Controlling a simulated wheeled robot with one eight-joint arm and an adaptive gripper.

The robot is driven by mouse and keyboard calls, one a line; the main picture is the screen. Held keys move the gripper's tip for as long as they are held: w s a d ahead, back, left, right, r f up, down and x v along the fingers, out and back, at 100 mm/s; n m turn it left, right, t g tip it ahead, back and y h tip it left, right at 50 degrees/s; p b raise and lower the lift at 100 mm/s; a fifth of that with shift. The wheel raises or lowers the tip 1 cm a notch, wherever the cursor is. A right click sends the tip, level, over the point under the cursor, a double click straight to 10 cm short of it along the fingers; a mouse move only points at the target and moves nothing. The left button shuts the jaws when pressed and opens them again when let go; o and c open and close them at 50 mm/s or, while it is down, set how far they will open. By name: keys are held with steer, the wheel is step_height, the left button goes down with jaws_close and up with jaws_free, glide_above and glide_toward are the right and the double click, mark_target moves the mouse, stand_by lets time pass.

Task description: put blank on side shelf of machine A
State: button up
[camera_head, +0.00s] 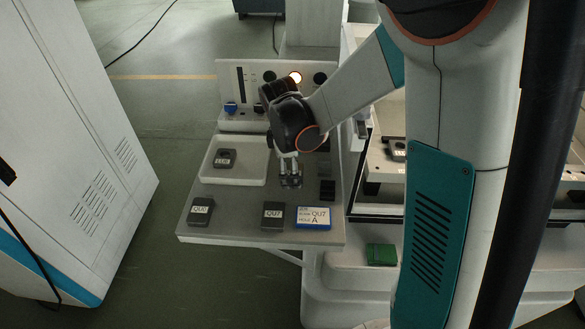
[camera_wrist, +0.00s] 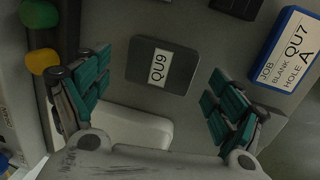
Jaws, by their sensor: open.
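My gripper (camera_head: 290,182) is open above the grey shelf (camera_head: 240,228). In the wrist view a dark blank labelled QU9 (camera_wrist: 163,65) lies between and beyond the spread fingers, ungripped; in the head view my gripper mostly hides it. A dark blank labelled QU7 (camera_head: 273,215) lies near the shelf's front edge. Beside it is a blue-framed job card (camera_head: 313,217) reading blank QU7, hole A; it also shows in the wrist view (camera_wrist: 287,52). Another blank (camera_head: 201,212) lies at the front left, its label hard to read. I cannot tell which machine is A.
A white tray (camera_head: 232,180) holds a blank with a round hole (camera_head: 225,158). A dark block (camera_head: 327,190) lies right of my gripper. A control panel with a lit lamp (camera_head: 296,78) stands behind. A white cabinet (camera_head: 75,150) stands left, across open floor. A green block (camera_head: 381,255) lies lower right.

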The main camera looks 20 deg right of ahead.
step_height(320, 180, up, 10)
steer(key=s+a+r+p, duration=0.1)
steer(key=a+p, duration=0.1)
steer(key=p, duration=0.1)
steer(key=s+d+r+m+t, duration=0.1)
steer(key=s+r+m+t, duration=0.2)
steer(key=s+m, duration=0.3)
steer(key=s+d+r+m+t+y, duration=0.1)
steer(key=s+r+m+t, duration=0.2)
steer(key=s+m, duration=0.4)
steer(key=shift+s+r+m+y, duration=0.3)
steer(key=shift+s+r, duration=0.6)
steer(key=shift+s, duration=1.75)
steer(key=shift+d, duration=0.1)
steer(key=shift+f+b, duration=0.85)
steer(key=shift+b, duration=0.1)
